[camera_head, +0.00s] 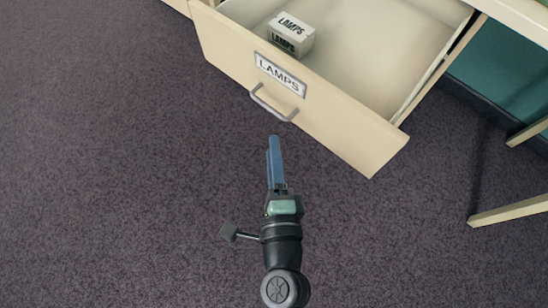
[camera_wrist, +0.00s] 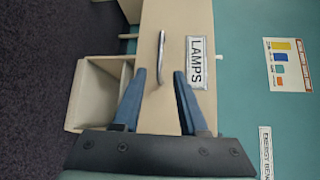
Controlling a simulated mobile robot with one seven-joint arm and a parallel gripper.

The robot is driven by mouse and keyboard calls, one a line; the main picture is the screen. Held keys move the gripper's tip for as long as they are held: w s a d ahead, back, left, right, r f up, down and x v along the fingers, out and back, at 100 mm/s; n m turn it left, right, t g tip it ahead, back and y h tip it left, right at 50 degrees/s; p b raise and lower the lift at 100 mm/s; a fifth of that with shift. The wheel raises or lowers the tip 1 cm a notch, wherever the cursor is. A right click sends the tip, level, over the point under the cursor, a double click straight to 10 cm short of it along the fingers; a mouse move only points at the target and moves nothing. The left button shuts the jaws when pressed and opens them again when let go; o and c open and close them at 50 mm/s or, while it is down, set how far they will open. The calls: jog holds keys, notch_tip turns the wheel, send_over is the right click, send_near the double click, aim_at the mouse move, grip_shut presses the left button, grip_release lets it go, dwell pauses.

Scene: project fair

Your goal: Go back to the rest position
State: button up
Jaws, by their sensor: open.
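My gripper (camera_head: 273,145) points toward the front of a cream drawer (camera_head: 350,141) in the head view, just short of its metal handle (camera_head: 273,106). The drawer is pulled open and bears a LAMPS label (camera_head: 280,76). In the wrist view my gripper (camera_wrist: 159,75) shows two blue fingers spread apart with nothing between them. The handle (camera_wrist: 161,58) and the label (camera_wrist: 195,63) are ahead of the fingers there. The fingers look clear of the handle.
A small white box marked LAMPS (camera_head: 291,34) lies inside the open drawer. Pale legs (camera_head: 510,209) stand at the right. Dark carpet (camera_head: 110,170) is free to the left. The wrist view shows a teal panel with a chart (camera_wrist: 288,64) and another open compartment (camera_wrist: 92,95).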

jog(key=shift+s+d+r, duration=0.1)
jog(key=shift+s, duration=0.4)
